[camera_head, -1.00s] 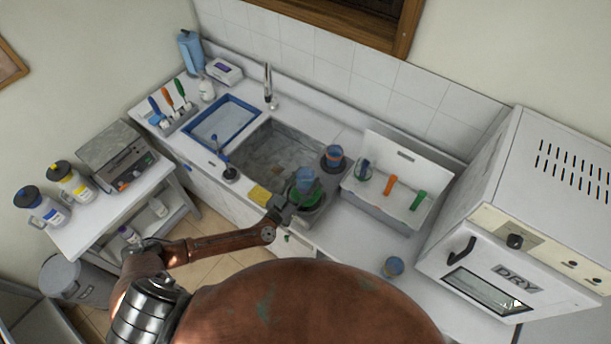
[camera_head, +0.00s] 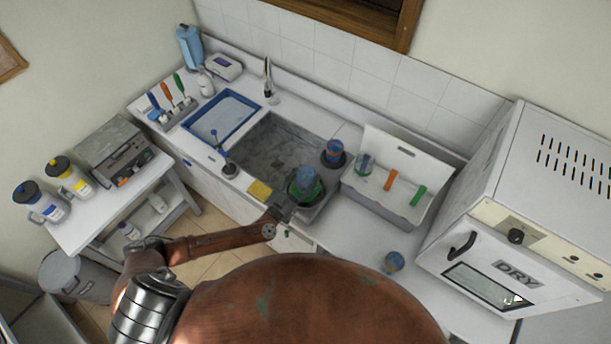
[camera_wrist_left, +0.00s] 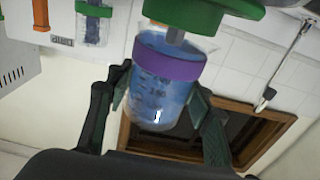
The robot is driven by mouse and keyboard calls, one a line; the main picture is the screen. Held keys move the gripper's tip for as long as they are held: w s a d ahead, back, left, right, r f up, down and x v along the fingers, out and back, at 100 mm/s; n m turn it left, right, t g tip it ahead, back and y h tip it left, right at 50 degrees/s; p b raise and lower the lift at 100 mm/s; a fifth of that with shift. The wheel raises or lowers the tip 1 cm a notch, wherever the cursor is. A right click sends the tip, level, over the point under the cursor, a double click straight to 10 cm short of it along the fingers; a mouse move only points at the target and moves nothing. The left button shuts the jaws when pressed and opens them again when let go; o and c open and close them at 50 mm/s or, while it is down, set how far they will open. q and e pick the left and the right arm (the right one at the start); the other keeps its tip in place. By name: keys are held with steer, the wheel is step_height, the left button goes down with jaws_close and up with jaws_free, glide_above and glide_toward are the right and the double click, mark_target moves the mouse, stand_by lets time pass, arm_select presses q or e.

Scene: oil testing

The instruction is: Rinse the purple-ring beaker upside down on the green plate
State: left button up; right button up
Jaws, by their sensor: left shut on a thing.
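The purple-ring beaker (camera_wrist_left: 168,85) is bluish and clear with scale marks. In the left wrist view, which shows the room upside down, its mouth faces the green plate (camera_wrist_left: 205,14), so it is inverted. A grey post from the plate reaches into its mouth. I cannot tell whether the rim touches the plate. My left gripper (camera_wrist_left: 160,105) is shut on the beaker, one finger on each side. In the head view the beaker (camera_head: 306,178) is over the green plate (camera_head: 296,192) at the sink's front right, with my left gripper (camera_head: 288,202) beside it. My right gripper is not in view.
A white rack (camera_head: 405,215) on the right holds a beaker and coloured pieces. Another beaker (camera_head: 392,262) stands on the front counter. A yellow sponge (camera_head: 259,190) lies left of the plate.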

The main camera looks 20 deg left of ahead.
mark_target(306, 170)
arm_select(q)
steer(key=c, duration=0.3)
steer(key=shift+f+b, duration=0.5)
steer(key=shift+f, duration=0.35)
stand_by(1.8)
step_height(306, 170, up, 3)
steer(key=p, duration=0.3)
steer(key=shift+f, duration=0.2)
steer(key=shift+r+p, duration=0.35)
steer(key=shift+r, duration=1.65)
